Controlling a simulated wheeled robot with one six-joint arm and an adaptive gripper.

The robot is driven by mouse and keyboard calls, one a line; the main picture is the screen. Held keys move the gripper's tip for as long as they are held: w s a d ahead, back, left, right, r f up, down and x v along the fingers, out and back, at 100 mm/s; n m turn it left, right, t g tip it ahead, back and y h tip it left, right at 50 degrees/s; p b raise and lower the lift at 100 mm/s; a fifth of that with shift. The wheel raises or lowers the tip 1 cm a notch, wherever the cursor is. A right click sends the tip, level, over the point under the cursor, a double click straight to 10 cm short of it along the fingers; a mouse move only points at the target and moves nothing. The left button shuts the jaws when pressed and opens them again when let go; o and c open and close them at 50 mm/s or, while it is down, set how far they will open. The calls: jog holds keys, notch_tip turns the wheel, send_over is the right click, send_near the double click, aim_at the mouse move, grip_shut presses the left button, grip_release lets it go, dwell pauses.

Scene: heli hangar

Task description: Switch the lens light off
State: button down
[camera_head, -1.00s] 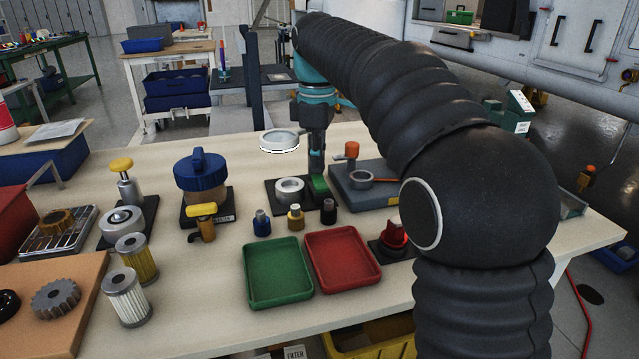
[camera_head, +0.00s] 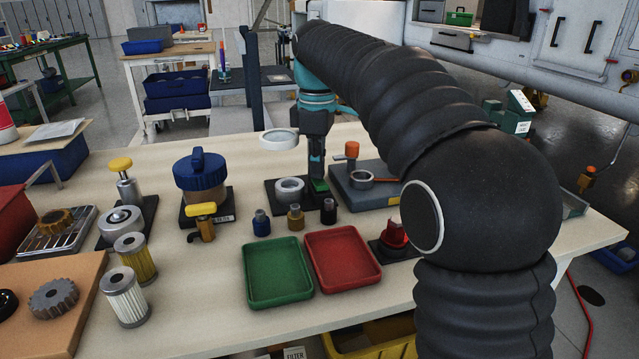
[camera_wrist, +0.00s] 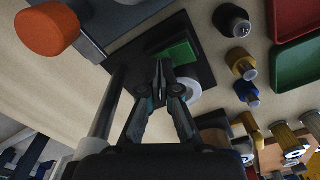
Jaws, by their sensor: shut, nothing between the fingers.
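The lens lamp has a round pale lens head (camera_head: 280,139) over the table and a black base plate (camera_head: 273,195) below. The head's rim shows no bright glow. A green switch (camera_head: 321,187) sits on the base, beside a pale ring (camera_head: 289,190). My gripper (camera_head: 318,179) is shut and empty, pointing down right at the switch. In the wrist view my fingertips (camera_wrist: 162,66) are just beside the green switch (camera_wrist: 179,52), with the pale ring (camera_wrist: 187,93) behind one finger. I cannot tell whether they touch the switch.
Small blue, yellow and black bottles (camera_head: 295,217) stand just in front of the base. A grey block (camera_head: 365,196) with an orange-topped post (camera_head: 352,150) is close on the right. Green (camera_head: 278,272) and red (camera_head: 342,258) trays lie nearer.

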notch_tip(320, 180, up, 3)
jog(key=p, duration=0.3)
jog(key=shift+f, duration=0.2)
jog(key=shift+r, duration=2.15)
